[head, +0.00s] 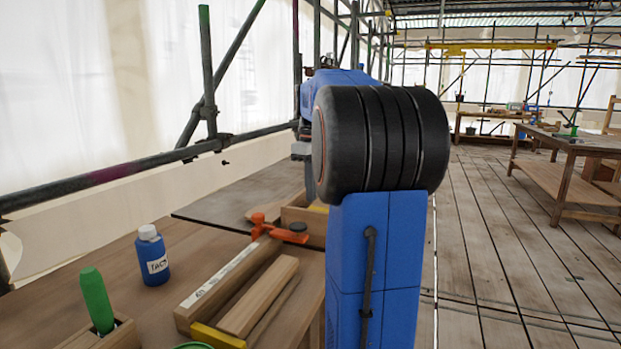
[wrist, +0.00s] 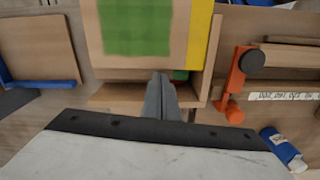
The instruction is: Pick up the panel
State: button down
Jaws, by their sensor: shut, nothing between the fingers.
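A pale wooden board with a green square (wrist: 136,27) on its face, which looks like the panel, is at the top middle of the wrist view. A yellow strip (wrist: 200,35) runs along its right side. My gripper (wrist: 161,80) shows as narrow grey fingers, shut and empty, with the tips overlapping the board's near edge in the picture. I cannot tell whether they touch it. A wooden ledge or box wall (wrist: 120,95) lies just below the board. In the head view my arm hides the gripper and the board.
An orange clamp (head: 268,228) lies by a wooden box (head: 300,216) on the workbench (head: 120,260). A blue bottle (head: 152,256), wooden bars (head: 258,297) and a green-handled tool (head: 97,300) are nearer. Scaffold rails stand behind. Open plank floor (head: 500,240) is at right.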

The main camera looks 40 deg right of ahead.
jog(key=shift+f, duration=1.05)
jog(key=shift+s, duration=0.1)
jog(key=shift+s+d, duration=0.2)
jog(key=shift+s, duration=0.4)
jog(key=shift+s+d, duration=0.15)
jog(key=shift+s, duration=0.4)
